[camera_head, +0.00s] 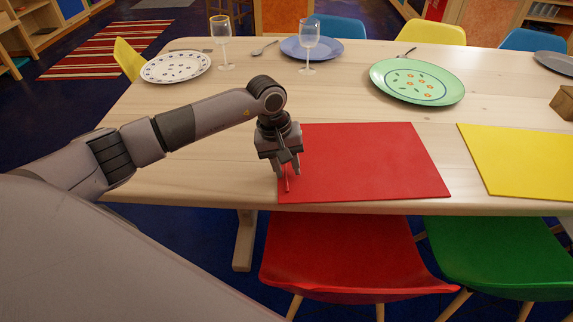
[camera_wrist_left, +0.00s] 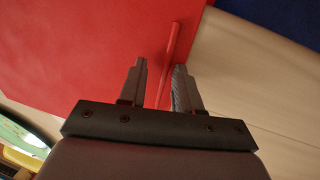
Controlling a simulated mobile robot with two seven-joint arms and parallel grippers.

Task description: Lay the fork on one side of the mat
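The red mat (camera_head: 365,160) lies flat at the table's near edge. My left gripper (camera_head: 287,172) points down over the mat's left edge, fingers apart. A thin red handle (camera_head: 287,184), seemingly the fork's, stands out below the fingers. In the left wrist view the handle (camera_wrist_left: 172,45) runs between the two fingers of the gripper (camera_wrist_left: 160,80), nearer the right one, with a gap on its left. Its other end is hidden, and I cannot tell whether it touches the mat. My right gripper is out of view.
A yellow mat (camera_head: 525,160) lies to the right. A spotted plate (camera_head: 175,67), a green plate (camera_head: 390,85), a blue plate (camera_head: 330,47) and two glasses (camera_head: 220,45) stand farther back. Bare wood lies left of the red mat. A red chair (camera_head: 350,260) is in front.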

